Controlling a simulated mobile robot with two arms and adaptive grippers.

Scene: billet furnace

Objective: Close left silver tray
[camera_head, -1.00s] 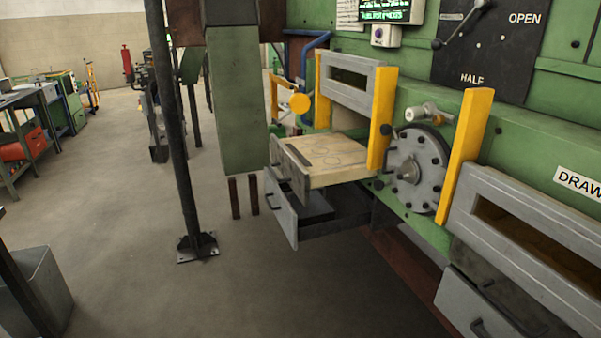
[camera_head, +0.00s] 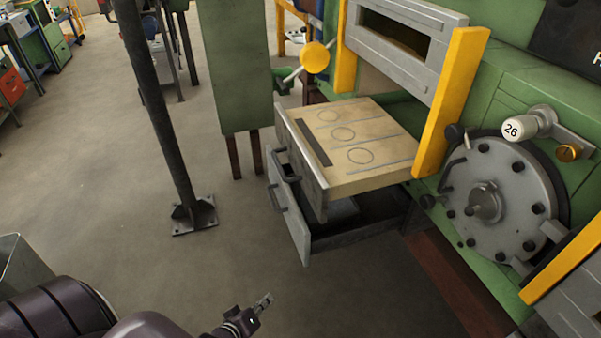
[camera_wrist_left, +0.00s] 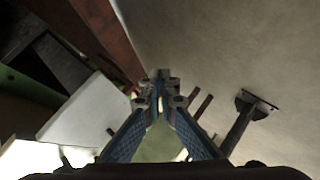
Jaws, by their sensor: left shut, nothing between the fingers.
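At the left furnace bay, two trays stand pulled out, one above the other. The upper one (camera_head: 385,145) has a cream top with circle marks and a grey front with a handle. The lower silver tray (camera_head: 290,215) has a grey front with a dark handle and a dark inside, partly hidden under the upper one. My left gripper (camera_head: 262,302) is shut and empty, low in front of the trays and apart from them. It also shows in the left wrist view (camera_wrist_left: 160,85), with a pale panel (camera_wrist_left: 85,110) to its left. My right gripper is not in view.
A dark post (camera_head: 165,110) on a bolted foot stands left of the trays. A green column (camera_head: 232,65) stands behind them. A round flanged cover (camera_head: 495,195) and yellow guards (camera_head: 450,100) are at the right. Open floor lies between post and trays.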

